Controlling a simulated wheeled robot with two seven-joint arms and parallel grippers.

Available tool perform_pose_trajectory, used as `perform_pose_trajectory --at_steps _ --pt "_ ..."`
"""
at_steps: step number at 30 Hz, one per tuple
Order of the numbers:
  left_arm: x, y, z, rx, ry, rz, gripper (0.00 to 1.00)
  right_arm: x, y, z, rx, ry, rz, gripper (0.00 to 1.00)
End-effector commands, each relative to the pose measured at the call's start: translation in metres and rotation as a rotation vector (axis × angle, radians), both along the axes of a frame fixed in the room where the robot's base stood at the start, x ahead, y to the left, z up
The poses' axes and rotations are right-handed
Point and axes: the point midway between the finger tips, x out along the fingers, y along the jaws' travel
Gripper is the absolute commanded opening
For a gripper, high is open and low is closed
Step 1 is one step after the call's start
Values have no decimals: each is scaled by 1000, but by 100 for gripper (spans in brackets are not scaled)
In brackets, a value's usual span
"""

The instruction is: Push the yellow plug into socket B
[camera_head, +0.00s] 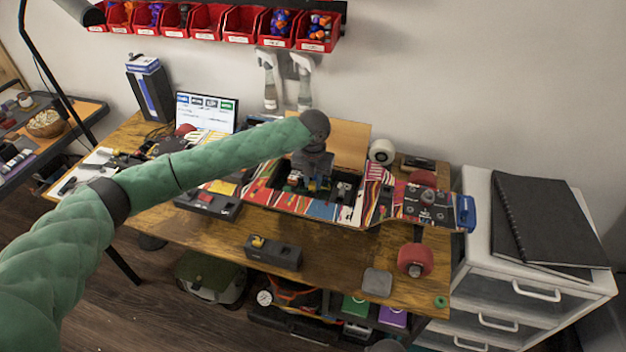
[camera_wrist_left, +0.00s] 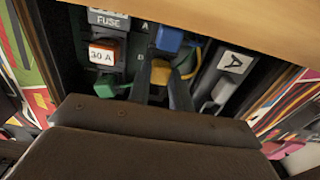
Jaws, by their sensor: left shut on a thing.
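My left gripper (camera_head: 311,184) reaches down into the open compartment of the patterned board (camera_head: 322,208) on the workbench. In the left wrist view its two fingers (camera_wrist_left: 160,88) are closed on the yellow plug (camera_wrist_left: 160,72), of which a small part shows between them. A yellow wire (camera_wrist_left: 188,70) curves beside it. A blue plug (camera_wrist_left: 168,39) sits just beyond the fingertips. My right gripper is not in view.
An orange 30 A fuse (camera_wrist_left: 102,54) and a green part (camera_wrist_left: 110,86) lie left of the fingers. The raised wooden lid (camera_head: 345,134) is close behind. A dark box (camera_head: 273,254) sits at the bench front.

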Motion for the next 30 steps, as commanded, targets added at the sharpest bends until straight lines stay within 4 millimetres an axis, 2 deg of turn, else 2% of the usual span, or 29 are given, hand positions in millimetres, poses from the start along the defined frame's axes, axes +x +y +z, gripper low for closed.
perform_pose_trajectory --at_steps 12,13,16,22,23,24,25,30 --pt "0 0 -3 0 1 0 0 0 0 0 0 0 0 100" --pt "0 0 -3 0 1 0 25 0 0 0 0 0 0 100" --pt "0 0 -2 0 0 0 44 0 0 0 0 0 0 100" --pt "0 0 -2 0 0 0 46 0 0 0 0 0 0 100" --pt "0 0 -2 0 0 0 48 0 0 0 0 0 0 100" --pt "0 0 -2 0 0 0 56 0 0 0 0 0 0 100" --pt "0 0 -2 0 0 0 59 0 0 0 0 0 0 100" --pt "0 0 -2 0 0 0 59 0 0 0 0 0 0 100"
